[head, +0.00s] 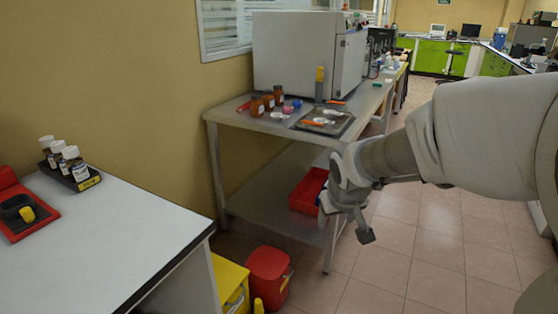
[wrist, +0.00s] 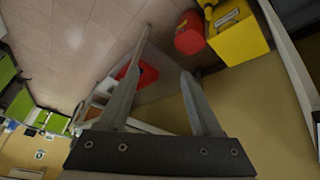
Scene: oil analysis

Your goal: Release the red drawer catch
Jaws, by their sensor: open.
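My gripper (head: 345,226) hangs in the air in front of the steel table, with its fingers spread and nothing between them. In the wrist view the two fingers of my gripper (wrist: 166,62) stand apart. A red open bin or drawer (head: 308,190) sits on the table's lower shelf, partly hidden behind my gripper. It also shows beyond the fingers in the wrist view (wrist: 147,75). I cannot make out a red catch on it. A red device (head: 12,193) with a dark round part and a yellow piece lies on the white table at left.
A red bin (head: 268,277) and a yellow box (head: 230,284) stand on the floor beside the white table (head: 115,240). The steel table (head: 235,113) holds brown bottles, a tray and a large white machine (head: 300,55). The tiled floor at right is clear.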

